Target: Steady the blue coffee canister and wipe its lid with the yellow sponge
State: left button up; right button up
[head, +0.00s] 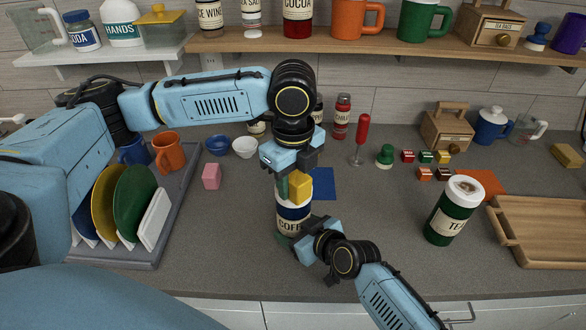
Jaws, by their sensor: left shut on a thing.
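The blue coffee canister (288,226), with a cream label, stands upright on the grey counter near the middle. My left gripper (291,186) points down over it, shut on the yellow sponge (300,187). The sponge is at the height of the canister's top and overlaps the lid in the picture. The lid is mostly hidden, and I cannot tell whether the sponge touches it. My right gripper (296,244) is low at the canister's front right, against or very close to its lower side. Its fingers are partly hidden, so its opening is unclear.
A green tea canister (446,212) and a wooden tray (548,235) stand to the right. A blue cloth (321,183) lies behind the coffee canister. A dish rack (172,205) with plates is left. A pink block (212,176) and bowls (245,147) lie between.

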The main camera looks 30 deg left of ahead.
pick_arm(q)
jog(key=w+a, duration=0.2)
jog(key=w, duration=0.1)
jog(key=shift+w+a, duration=0.15)
jog(key=s+d, duration=0.2)
jog(key=s, duration=0.1)
jog(key=shift+s+d+f, duration=0.1)
jog(key=shift+s+d, duration=0.1)
jog(key=shift+s, duration=0.05)
jog(key=shift+r, duration=4.1)
pick_arm(e)
jog(key=shift+f, duration=0.1)
jog(key=o, duration=1.1)
jog(key=v, duration=1.2)
jog(key=shift+s, duration=0.1)
